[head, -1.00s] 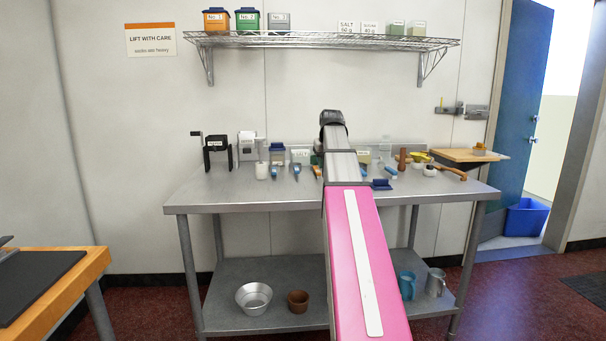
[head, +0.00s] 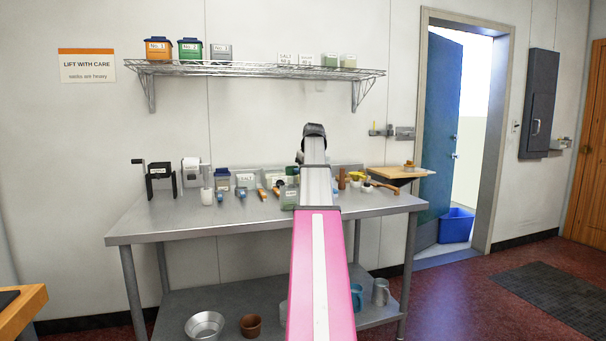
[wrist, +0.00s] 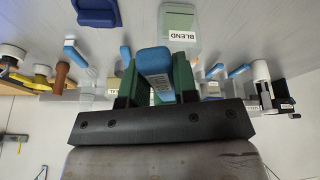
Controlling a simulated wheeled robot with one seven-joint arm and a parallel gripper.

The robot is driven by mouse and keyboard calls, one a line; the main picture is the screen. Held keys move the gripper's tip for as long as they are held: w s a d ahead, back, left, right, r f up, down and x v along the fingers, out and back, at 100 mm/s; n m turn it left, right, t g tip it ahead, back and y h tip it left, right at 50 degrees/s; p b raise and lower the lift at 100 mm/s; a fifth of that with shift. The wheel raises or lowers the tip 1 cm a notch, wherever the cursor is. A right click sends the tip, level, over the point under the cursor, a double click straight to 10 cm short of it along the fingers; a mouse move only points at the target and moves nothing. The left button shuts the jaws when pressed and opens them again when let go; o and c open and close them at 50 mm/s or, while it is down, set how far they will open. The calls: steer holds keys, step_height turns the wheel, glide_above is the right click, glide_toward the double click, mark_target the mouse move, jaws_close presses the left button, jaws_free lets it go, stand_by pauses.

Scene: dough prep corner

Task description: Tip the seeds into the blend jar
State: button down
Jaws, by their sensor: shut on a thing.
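In the wrist view, which looks upside down, my gripper (wrist: 155,82) has its green fingers shut on a blue handle-like piece (wrist: 154,61) with a small label I cannot read. The rest of the held thing is hidden, and no seeds can be made out. The blend jar (wrist: 179,20), pale green and clear-sided with a BLEND label, stands upright on the steel table just beyond the held piece, apart from it. In the head view the jar (head: 288,197) shows left of my arm, near the table's front. My gripper's fingers are hidden there.
A dark blue object (wrist: 97,12) lies beside the jar. A grinder (head: 160,180) stands at the left, a wooden board (head: 395,172) at the right. The table's front left is clear.

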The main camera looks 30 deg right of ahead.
steer(key=shift+d+f+h, duration=0.55)
steer(key=shift+h, duration=0.25)
steer(key=h, duration=0.1)
steer(key=n+h, duration=0.1)
steer(key=h, duration=0.3)
steer(key=shift+s+a+r+t, duration=0.1)
steer(key=shift+a+r+t, duration=0.1)
steer(key=shift+a+t, duration=0.15)
steer(key=h, duration=0.1)
steer(key=n+h, duration=0.1)
steer(key=h, duration=0.2)
steer(key=shift+a+f+t+h, duration=0.15)
steer(key=shift+a+t+h, duration=0.1)
steer(key=shift+a+h, duration=0.15)
steer(key=shift+a+r+n+h, duration=0.3)
steer(key=shift+a+r+h, duration=0.2)
steer(key=shift+a+r, duration=0.15)
